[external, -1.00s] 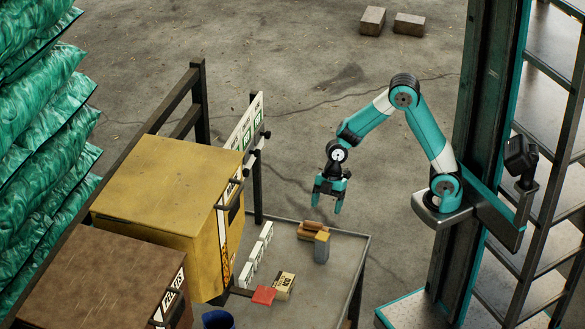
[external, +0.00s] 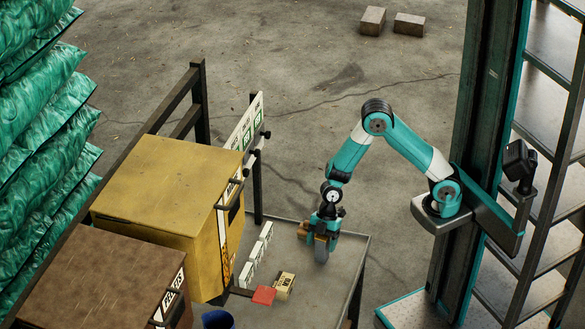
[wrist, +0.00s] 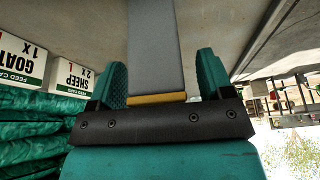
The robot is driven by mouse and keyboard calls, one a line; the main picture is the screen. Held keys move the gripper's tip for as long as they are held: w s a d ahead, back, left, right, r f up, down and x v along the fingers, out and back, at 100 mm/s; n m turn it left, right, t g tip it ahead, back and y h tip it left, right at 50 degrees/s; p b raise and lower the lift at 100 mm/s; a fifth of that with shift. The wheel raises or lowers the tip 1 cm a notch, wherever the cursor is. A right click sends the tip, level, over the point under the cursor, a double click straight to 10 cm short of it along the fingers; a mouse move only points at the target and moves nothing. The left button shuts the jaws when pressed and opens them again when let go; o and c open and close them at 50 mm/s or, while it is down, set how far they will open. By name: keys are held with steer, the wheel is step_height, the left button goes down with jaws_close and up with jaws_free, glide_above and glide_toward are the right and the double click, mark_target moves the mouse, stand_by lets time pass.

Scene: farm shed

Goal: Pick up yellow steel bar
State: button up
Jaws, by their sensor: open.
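The yellow steel bar (wrist: 155,50) is a grey upright block with a yellow end (wrist: 157,99), standing on the grey table (external: 335,285). In the wrist view it lies between the two teal fingers of my gripper (wrist: 161,72), with a gap on each side. The fingers are open and straddle the bar. In the external view my gripper (external: 323,237) points down over the bar and hides most of it; only its grey lower part (external: 321,255) shows.
Brown blocks (external: 303,230) lie just left of my gripper. A tan labelled box (external: 285,285) and a red piece (external: 264,295) are nearer the front. White cards (external: 255,255) stand along the table's left side, beside a yellow cabinet (external: 165,185). The table's right part is clear.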

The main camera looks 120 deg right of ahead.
steer(key=shift+c, duration=0.2)
steer(key=c, duration=1.1)
